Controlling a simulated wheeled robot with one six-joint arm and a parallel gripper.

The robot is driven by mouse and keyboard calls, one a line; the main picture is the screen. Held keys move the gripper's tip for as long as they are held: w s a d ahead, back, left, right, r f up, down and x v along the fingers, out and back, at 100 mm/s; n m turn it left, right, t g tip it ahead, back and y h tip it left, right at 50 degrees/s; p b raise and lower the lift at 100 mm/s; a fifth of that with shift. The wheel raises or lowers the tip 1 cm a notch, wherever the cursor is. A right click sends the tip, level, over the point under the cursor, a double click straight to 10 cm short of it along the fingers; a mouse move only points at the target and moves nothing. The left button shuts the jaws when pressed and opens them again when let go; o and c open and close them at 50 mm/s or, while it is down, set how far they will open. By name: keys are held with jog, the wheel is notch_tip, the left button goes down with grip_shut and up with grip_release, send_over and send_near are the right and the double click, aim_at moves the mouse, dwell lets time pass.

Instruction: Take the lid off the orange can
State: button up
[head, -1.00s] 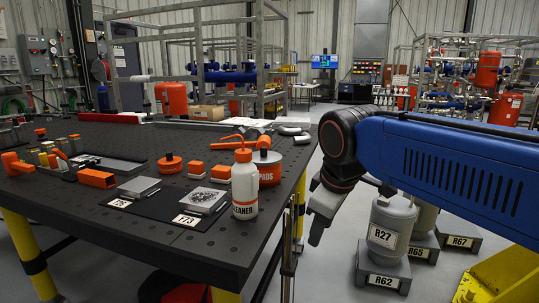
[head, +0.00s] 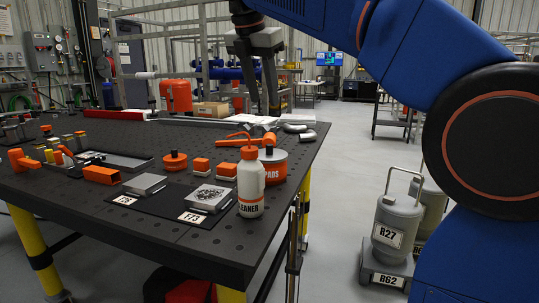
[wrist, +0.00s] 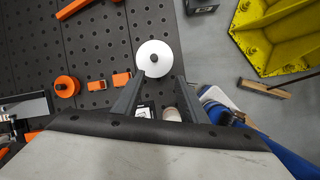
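The orange can (head: 275,172), marked PADS, stands near the right edge of the dark table, partly behind the white cleaner bottle. Its grey lid (head: 273,155) is on top. In the wrist view the lid (wrist: 154,50) is a pale disc with a dark knob (wrist: 154,58) at its centre; it hides the can's body. My gripper (head: 264,106) is empty and points down, above the table and the can in the head view. In the wrist view my gripper (wrist: 158,80) has its two fingers apart, with the lid just beyond the fingertips.
The cleaner bottle (head: 250,190) stands close in front of the can. An orange-handled tool (head: 238,137) and grey pipe elbows (head: 297,128) lie behind it. Orange blocks (head: 227,168) are to its left. Grey cylinders (head: 397,220) stand on the floor at right.

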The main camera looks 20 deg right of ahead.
jog(key=w+a+r+n, duration=0.1)
jog(key=a+r+n, duration=0.1)
send_over(268, 146)
jog(key=a, duration=0.1)
jog(key=f, duration=0.7)
jog(key=s+f, duration=0.1)
jog(key=f, duration=0.3)
jog(key=shift+a+f, duration=0.1)
jog(key=shift+x, duration=2.7)
jog(key=shift+s, duration=0.15)
grip_shut()
